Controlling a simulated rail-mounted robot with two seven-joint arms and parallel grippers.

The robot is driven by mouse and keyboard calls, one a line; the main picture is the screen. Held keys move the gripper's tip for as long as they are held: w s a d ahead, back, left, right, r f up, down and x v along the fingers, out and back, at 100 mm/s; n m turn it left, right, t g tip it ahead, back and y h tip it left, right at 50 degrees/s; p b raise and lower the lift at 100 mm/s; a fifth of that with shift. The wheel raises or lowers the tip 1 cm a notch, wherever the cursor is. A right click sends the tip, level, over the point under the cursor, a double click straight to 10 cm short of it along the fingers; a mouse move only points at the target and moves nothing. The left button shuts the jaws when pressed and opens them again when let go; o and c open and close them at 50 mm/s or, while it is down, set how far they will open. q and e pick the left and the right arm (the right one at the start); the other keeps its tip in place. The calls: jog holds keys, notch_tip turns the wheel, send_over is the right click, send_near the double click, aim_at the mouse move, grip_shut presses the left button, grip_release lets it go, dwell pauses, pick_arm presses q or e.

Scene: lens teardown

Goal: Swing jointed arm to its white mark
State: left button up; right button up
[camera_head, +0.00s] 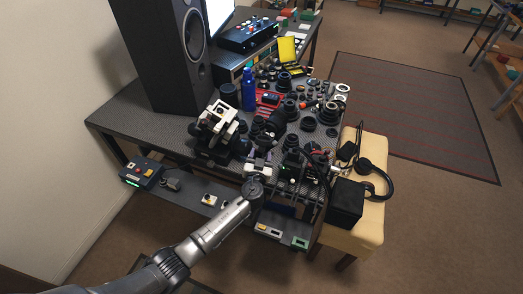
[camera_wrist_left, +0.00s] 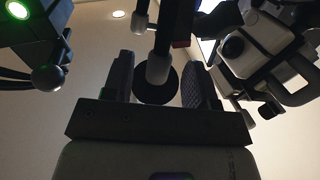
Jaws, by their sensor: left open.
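My left gripper (camera_head: 259,167) is at the front edge of the workbench, small in the head view. In the left wrist view its two dark fingers stand apart, open (camera_wrist_left: 159,66). A dark rod with a pale rounded end (camera_wrist_left: 158,68) shows between the fingers in that view, in front of a black disc; it looks like part of the jointed arm. I cannot tell whether the fingers touch it. A second pale-tipped rod (camera_wrist_left: 140,22) is just above. I cannot make out the white mark. My right gripper is not in view.
A black-and-white device (camera_head: 215,128) stands left of the gripper. A black unit with a green light (camera_head: 292,166) stands right. Lens parts crowd the workbench behind, near a blue bottle (camera_head: 248,88) and speaker (camera_head: 170,50). A stool (camera_head: 360,222) holds headphones.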

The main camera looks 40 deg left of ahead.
aim_at(261, 152)
pick_arm(q)
jog(key=shift+x, duration=1.5)
grip_shut()
